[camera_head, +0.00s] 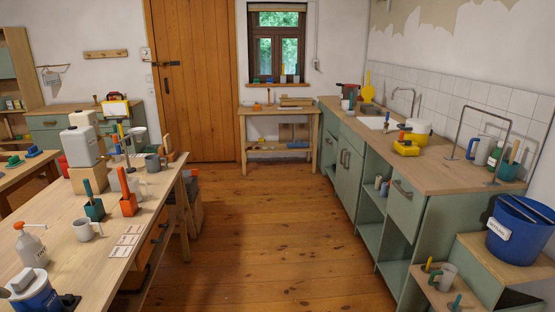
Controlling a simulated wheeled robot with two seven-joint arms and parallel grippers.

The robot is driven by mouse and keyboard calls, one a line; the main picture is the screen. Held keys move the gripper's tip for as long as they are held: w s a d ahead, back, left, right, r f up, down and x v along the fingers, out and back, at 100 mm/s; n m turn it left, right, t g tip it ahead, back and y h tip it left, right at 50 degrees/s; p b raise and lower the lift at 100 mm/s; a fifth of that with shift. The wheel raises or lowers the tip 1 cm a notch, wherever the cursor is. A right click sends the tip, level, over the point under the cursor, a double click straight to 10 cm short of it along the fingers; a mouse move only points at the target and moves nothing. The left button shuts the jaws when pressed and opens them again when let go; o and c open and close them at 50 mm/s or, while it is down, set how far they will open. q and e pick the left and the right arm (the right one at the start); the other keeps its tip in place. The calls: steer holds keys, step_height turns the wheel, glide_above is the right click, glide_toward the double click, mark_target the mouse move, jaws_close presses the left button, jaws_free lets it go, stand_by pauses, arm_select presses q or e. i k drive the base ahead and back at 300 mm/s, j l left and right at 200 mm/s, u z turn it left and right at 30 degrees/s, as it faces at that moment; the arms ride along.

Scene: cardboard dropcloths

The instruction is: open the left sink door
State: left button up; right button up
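The sink (377,123) is a pale basin set in the wooden counter along the right wall, with a curved tap (404,98) behind it. Below the counter are green cabinet fronts. A green door (348,178) below the sink area looks shut. Two dark upright handles (344,157) sit close together there, at the meeting edges of neighbouring doors. The farther door of this pair is seen at a steep angle and looks shut too. Neither of my grippers is in view.
The wooden floor (270,230) between the two counters is clear. A long workbench (70,250) with tools and bottles stands on the left. Open shelves and a drawer (403,207) are nearer on the right, with a blue bucket (518,235) on a wooden step.

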mark_target(343, 145)
steer(key=i+u, duration=0.1)
steer(key=i, duration=2.3)
steer(key=i+z, duration=0.1)
steer(key=i, duration=0.7)
steer(key=i+z, duration=0.15)
steer(key=i, duration=0.65)
steer(key=i+j+z, duration=0.1)
steer(key=i+j, duration=0.15)
steer(key=i, duration=0.5)
